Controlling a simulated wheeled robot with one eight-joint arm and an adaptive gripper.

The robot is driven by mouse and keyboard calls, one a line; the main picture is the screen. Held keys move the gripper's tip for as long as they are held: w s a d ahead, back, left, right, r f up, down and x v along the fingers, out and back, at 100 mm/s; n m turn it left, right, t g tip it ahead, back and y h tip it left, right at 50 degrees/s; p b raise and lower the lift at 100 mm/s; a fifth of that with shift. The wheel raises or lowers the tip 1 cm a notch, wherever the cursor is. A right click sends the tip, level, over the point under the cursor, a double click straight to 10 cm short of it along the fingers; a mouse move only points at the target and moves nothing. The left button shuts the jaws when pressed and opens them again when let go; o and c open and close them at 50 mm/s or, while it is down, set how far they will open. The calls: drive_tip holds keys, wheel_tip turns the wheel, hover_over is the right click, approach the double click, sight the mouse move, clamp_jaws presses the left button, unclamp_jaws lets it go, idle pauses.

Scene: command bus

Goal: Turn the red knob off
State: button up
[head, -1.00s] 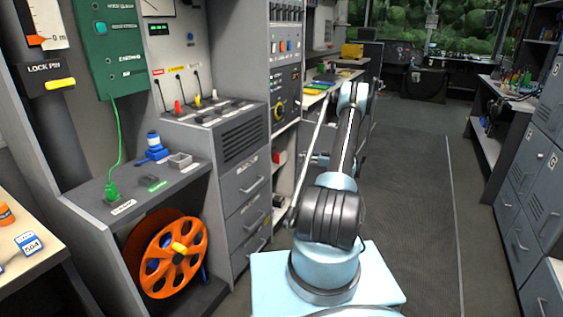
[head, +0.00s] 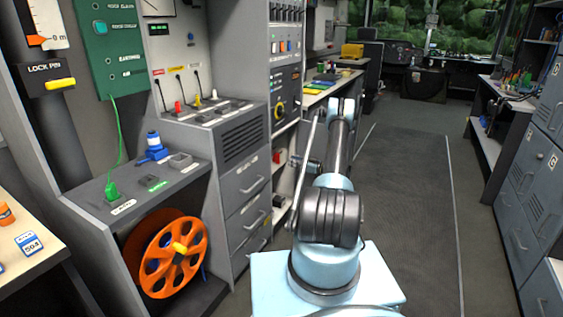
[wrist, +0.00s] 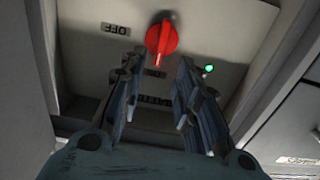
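The red knob (wrist: 162,38) sits on a grey panel (wrist: 225,22) at the top middle of the wrist view. An upside-down OFF label (wrist: 116,28) is to its left. Another label below the knob is partly hidden by my fingers. A small green light (wrist: 209,68) glows to the lower right of the knob. My gripper (wrist: 159,62) is open and empty, with one finger on each side, just below the knob in the picture. No contact with the knob is clear. In the head view, I cannot make out the red knob or my fingertips.
A grey console with drawers (head: 245,185) and an instrument rack (head: 285,75) stand left of my arm. An orange cable reel (head: 165,255) is at lower left. Grey lockers (head: 535,185) line the right. The aisle floor (head: 405,160) is clear.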

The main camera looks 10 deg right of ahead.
sight(277, 158)
drive_tip(key=x, duration=0.8)
drive_tip(key=shift+a, duration=0.15)
drive_tip(key=shift+w, duration=0.1)
clamp_jaws()
